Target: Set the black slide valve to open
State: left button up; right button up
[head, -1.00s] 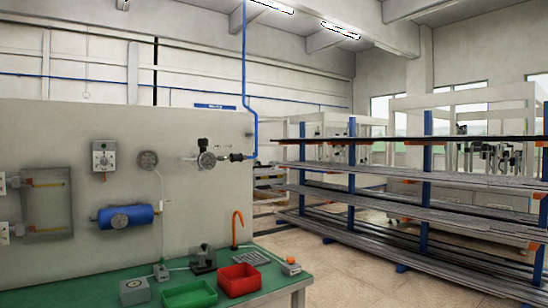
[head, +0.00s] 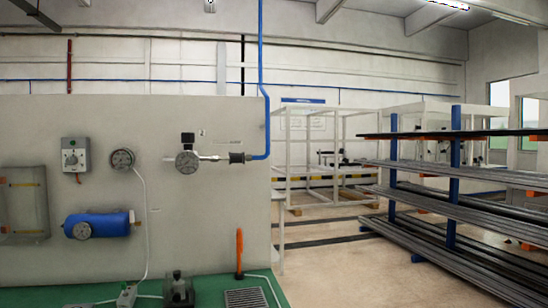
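A small black block (head: 237,157) sits in line on the short pipe between the round grey regulator (head: 187,161) and the blue air pipe (head: 264,110), on the pale panel. It looks like the black slide valve. It is too small to tell which position its slide is in. Another black piece (head: 187,138) stands on top of the regulator. Neither of my grippers is in view, and nothing touches the valve.
The panel (head: 90,120) also bears a grey dial box (head: 75,155), a gauge (head: 122,160) and a blue cylinder (head: 100,224). Below is a green bench top (head: 215,300) with an orange hooked rod (head: 239,252). A bar rack (head: 452,190) stands right; floor between is open.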

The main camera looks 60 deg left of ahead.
aim_at(234, 159)
jog(key=i, duration=0.15)
jog(key=u, duration=1.3)
